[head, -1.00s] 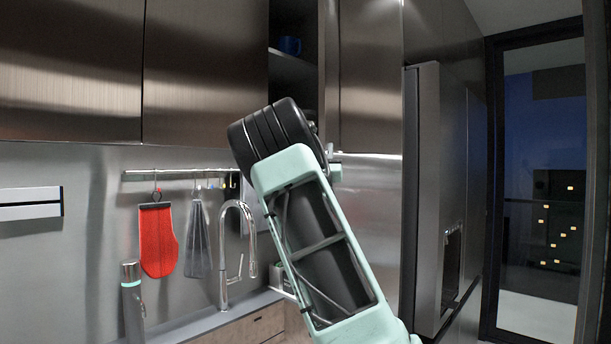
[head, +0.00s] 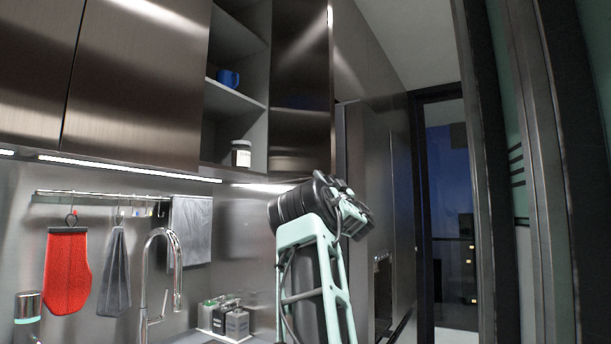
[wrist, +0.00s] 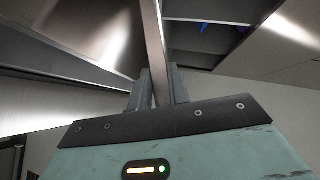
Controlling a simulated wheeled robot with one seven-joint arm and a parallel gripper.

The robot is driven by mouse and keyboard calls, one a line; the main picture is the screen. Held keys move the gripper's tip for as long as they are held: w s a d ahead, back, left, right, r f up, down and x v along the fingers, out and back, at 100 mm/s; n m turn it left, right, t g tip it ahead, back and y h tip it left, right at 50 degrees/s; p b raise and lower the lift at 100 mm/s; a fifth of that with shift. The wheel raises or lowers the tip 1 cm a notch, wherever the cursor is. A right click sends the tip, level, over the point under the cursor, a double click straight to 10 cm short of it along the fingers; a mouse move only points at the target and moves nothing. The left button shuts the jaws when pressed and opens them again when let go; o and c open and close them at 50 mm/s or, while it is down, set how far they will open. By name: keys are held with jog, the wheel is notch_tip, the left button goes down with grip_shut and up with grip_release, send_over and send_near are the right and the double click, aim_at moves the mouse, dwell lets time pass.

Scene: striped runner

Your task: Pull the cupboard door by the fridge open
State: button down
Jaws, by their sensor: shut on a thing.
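The cupboard door (head: 300,75) by the fridge (head: 378,170) is a dark brushed-metal panel. It stands swung out, and the shelves behind it are exposed. My gripper (wrist: 160,88) is shut on the door's edge (wrist: 153,40) in the wrist view, one finger on each side of it. In the head view the end of my arm is just below the door's lower free corner; the fingertips are hard to make out there.
Closed upper cupboards (head: 140,80) are on the left. A window or glazed door (head: 450,220) and dark frames are on the right.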

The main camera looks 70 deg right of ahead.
jog(key=s+d+n+t+y+p, duration=0.2)
jog(key=s+d+y+p, duration=0.1)
jog(key=d+y+p, duration=0.2)
jog(key=shift+d+r+n+t+y, duration=0.15)
jog(key=shift+d+n+t+y, duration=0.2)
jog(key=shift+d+y, duration=0.4)
jog(key=shift+s+d, duration=0.1)
jog(key=c, duration=1.3)
grip_release()
jog(key=b+v, duration=0.6)
jog(key=v, duration=1.1)
jog(key=shift+f+b, duration=0.25)
jog(key=shift+b, duration=0.15)
